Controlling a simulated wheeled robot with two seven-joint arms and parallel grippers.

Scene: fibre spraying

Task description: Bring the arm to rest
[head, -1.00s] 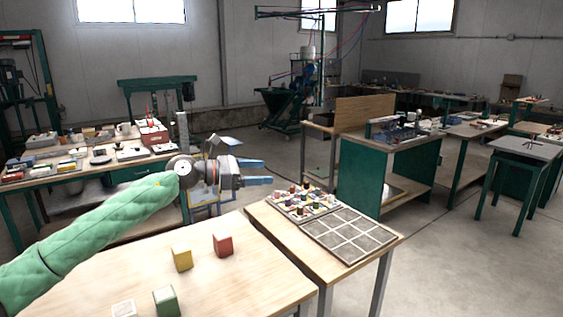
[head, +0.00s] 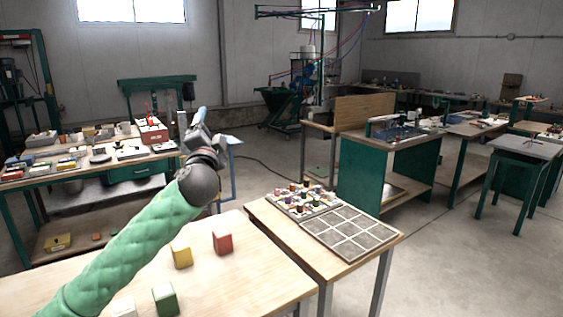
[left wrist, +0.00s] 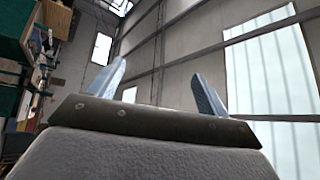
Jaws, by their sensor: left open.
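My left arm comes in from the left in the head view, in a green quilted sleeve. My left gripper (head: 192,122) is raised above the back of the near table (head: 235,284) and points upward. In the left wrist view its two blue-grey fingers (left wrist: 158,85) stand wide apart with nothing between them, against the wall and windows. My right gripper is not in view.
A yellow block (head: 181,256), a red block (head: 222,242), a green block (head: 165,299) and a white block (head: 123,308) stand on the near table. A side table holds a grey gridded tray (head: 352,233) and a tray of small coloured pieces (head: 303,199). A cluttered bench (head: 75,172) stands behind.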

